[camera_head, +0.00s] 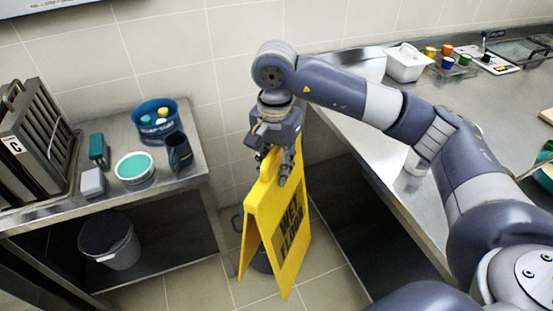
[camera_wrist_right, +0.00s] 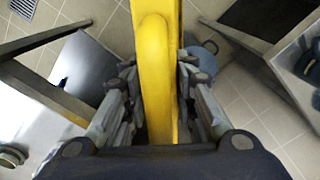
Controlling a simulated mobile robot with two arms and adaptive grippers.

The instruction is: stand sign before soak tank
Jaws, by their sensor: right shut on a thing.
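The yellow wet floor sign (camera_head: 277,225) is upright with its two panels spread apart, in the gap between the left bench and the right counter. My right gripper (camera_head: 284,165) is shut on its top edge from above. In the right wrist view the sign's top (camera_wrist_right: 155,60) runs between the fingers of the right gripper (camera_wrist_right: 160,110). I cannot tell whether the sign's feet touch the floor. No soak tank can be made out for sure in these views. My left gripper is not in view.
A dark bucket (camera_head: 237,220) stands on the floor behind the sign. The left steel bench (camera_head: 190,190) holds a rack (camera_head: 35,140), a blue tub (camera_head: 155,116) and a dark jug (camera_head: 179,152). A grey bin (camera_head: 110,243) is below. The right counter (camera_head: 375,130) is close by.

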